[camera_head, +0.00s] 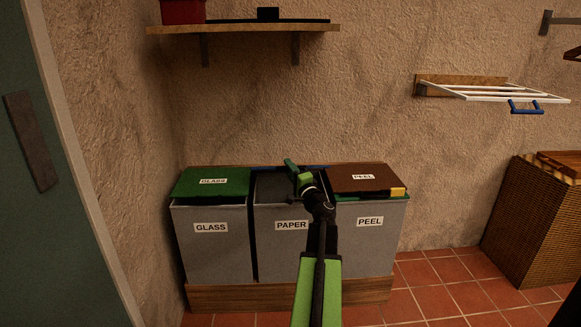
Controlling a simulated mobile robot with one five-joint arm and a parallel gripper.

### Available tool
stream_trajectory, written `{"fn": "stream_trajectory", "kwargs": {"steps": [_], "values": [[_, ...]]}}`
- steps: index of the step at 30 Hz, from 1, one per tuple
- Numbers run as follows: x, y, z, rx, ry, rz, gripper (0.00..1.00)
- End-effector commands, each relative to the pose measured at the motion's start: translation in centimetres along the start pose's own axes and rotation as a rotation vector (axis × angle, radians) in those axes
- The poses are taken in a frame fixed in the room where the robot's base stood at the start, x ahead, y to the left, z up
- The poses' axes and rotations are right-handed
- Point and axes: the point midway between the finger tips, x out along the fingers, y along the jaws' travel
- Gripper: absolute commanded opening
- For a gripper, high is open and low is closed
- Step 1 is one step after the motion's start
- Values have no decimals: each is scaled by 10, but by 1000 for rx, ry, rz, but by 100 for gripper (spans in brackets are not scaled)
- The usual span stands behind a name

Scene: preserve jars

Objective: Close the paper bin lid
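The grey paper bin (274,247), labelled PAPER, stands in the middle of three bins. Its top shows a dark opening, so its lid appears raised. Only thin blue strips of what looks like the paper lid (318,167) show at the back edge, the rest hidden or edge-on. My gripper (296,172), with green finger parts, is over the paper bin's opening, in front of the blue strip. I cannot tell whether it touches the lid. Its fingers overlap in this view, so their gap is unclear and I see nothing held.
The glass bin (211,250) with a shut green lid (212,182) stands left. The peel bin (372,235) has a brown lid (360,178) on top, with a yellow piece (397,191) at its corner. A shelf (245,29) is above.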

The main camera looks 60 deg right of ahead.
Motion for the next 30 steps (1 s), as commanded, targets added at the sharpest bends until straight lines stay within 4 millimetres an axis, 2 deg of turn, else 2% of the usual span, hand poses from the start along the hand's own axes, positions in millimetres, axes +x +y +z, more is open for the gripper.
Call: {"fn": "stream_trajectory", "kwargs": {"steps": [6, 11, 12, 30], "values": [[-4, 0, -11, -3, 13, 1, 22], [-6, 0, -16, -4, 19, 2, 1], [-6, 0, -17, -4, 20, 2, 0], [-10, 1, -26, -6, 35, 4, 0]]}}
